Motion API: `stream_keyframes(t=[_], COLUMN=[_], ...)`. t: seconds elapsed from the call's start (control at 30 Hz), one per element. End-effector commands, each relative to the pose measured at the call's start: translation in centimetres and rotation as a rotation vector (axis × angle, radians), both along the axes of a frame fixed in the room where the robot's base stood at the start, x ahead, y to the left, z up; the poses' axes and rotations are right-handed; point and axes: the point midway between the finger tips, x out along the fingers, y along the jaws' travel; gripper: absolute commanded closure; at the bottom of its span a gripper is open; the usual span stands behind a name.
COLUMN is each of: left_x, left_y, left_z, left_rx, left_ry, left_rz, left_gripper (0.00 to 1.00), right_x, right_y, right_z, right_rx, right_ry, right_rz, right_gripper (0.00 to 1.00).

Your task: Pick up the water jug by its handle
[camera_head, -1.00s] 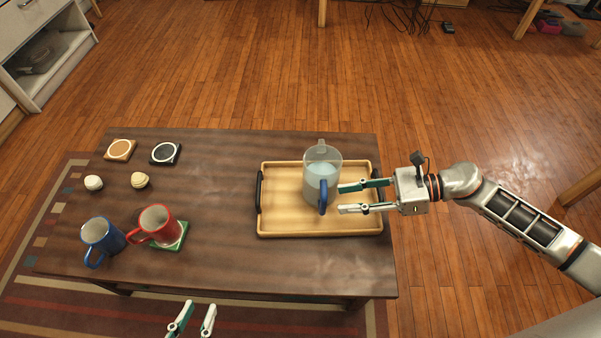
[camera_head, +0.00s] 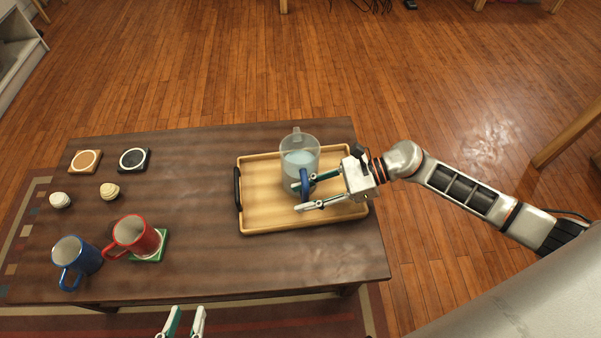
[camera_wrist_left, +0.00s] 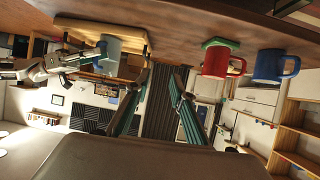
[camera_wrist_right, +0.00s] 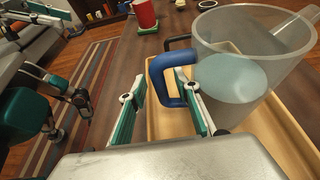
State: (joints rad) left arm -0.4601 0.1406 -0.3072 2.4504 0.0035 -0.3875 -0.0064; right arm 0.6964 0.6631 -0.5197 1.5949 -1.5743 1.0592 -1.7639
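The water jug (camera_head: 299,155) is clear with bluish water and a blue handle (camera_head: 305,184). It stands upright on the wooden tray (camera_head: 258,217). In the right wrist view the jug (camera_wrist_right: 235,85) is at the right, its handle (camera_wrist_right: 160,80) between my finger pads. My right gripper (camera_head: 296,197) reaches in from the right with its fingers apart, one on each side of the handle; I cannot tell whether either touches it. My left gripper (camera_head: 186,309) is open and empty, off the table's front edge; its fingers also show in the left wrist view (camera_wrist_left: 162,76).
A red mug (camera_head: 135,232) on a green coaster and a blue mug (camera_head: 82,255) stand at the table's front left. Two coasters (camera_head: 134,159) (camera_head: 86,160) and two small pale round items (camera_head: 109,191) (camera_head: 60,200) lie behind them. Bare table lies between the mugs and the tray.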

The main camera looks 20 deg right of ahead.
Motion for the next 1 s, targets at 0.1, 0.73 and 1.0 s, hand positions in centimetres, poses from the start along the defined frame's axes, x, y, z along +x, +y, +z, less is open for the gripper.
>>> stream_keyframes(t=[0.1,0.73,1.0], left_x=[0.1,-0.3,-0.2], left_y=[0.0,0.0,0.6], left_z=[0.0,-0.1,0.1], left_rx=[0.000,0.002,0.039], left_ry=[-0.001,0.007,0.004], left_rz=[0.000,-0.001,-0.004], left_gripper=[0.76,0.76,0.76], right_x=[0.0,0.2,0.5], right_y=[0.0,0.0,0.0], right_z=[0.0,0.9,5.8], right_rx=[0.000,0.003,0.002], right_ry=[0.000,-0.006,-0.021], right_rz=[0.000,0.000,0.002], right_gripper=[0.68,1.00,1.00])
